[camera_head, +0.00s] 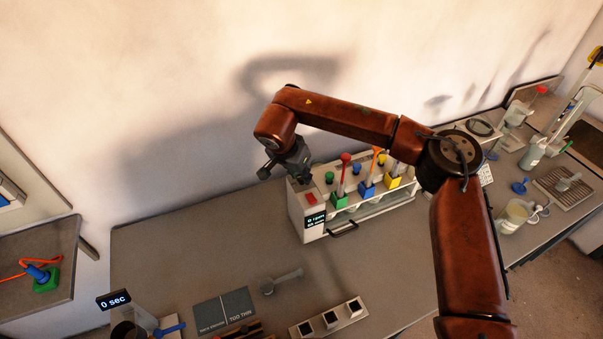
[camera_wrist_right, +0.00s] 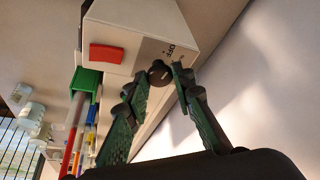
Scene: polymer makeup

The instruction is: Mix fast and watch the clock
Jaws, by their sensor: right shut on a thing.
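A white mixer box (camera_head: 309,222) stands against the wall, with a red switch (camera_head: 311,198) and a small lit display (camera_head: 315,220). Its rack holds green (camera_head: 339,201), blue (camera_head: 367,189) and yellow (camera_head: 393,181) blocks with coloured-topped rods. My right gripper (camera_head: 297,178) is at the box's back left top edge. In the right wrist view its fingers (camera_wrist_right: 158,82) are closed around a dark round knob (camera_wrist_right: 158,71) on the box, beside the red switch (camera_wrist_right: 106,54). A timer display (camera_head: 114,300) reads "0 sec" at lower left. My left gripper is out of view.
A dark panel (camera_head: 225,310) marked "TOO THIN", a grey scoop (camera_head: 280,282) and a tray with dark squares (camera_head: 330,318) lie in front. A beaker (camera_head: 515,215) and other labware stand at right. The bench left of the box is clear.

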